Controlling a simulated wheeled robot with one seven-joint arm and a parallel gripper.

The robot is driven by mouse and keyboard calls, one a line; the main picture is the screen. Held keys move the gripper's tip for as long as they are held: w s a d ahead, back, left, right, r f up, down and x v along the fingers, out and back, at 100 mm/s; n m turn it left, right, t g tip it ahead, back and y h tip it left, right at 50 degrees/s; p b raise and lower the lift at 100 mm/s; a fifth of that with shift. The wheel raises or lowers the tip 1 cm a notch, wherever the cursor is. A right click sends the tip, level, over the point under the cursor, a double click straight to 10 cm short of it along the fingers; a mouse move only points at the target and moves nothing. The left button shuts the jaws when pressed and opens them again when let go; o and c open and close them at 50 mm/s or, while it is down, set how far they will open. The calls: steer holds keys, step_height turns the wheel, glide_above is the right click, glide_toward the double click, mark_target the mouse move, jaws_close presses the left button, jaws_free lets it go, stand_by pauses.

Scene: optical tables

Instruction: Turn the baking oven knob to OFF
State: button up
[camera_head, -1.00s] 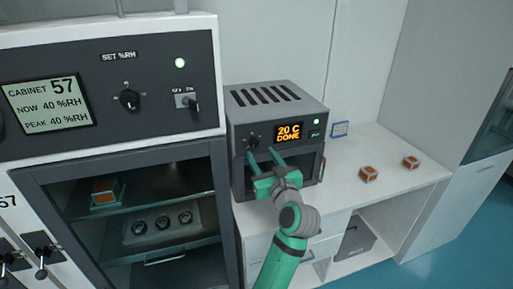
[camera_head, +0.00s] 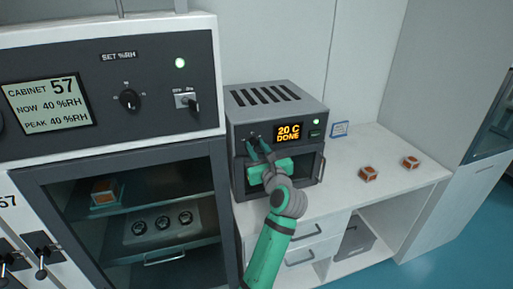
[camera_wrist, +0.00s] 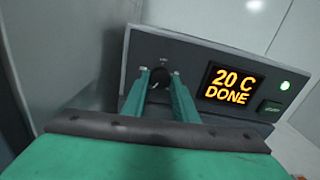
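The baking oven (camera_head: 278,105) is a grey box on the white counter, with its display reading "20 C DONE" in orange. Its dark round knob (camera_wrist: 159,76) is on the front panel, left of the display. My green gripper (camera_head: 257,141) is at the panel, with one finger on each side of the knob.
A green light (camera_wrist: 285,86) and a small button (camera_wrist: 269,107) are right of the display. A humidity cabinet (camera_head: 110,75) stands close on the left. Two orange-topped cubes (camera_head: 368,173) (camera_head: 410,162) and a small blue-edged sign (camera_head: 340,129) are on the counter to the right.

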steer(key=shift+n, duration=0.3)
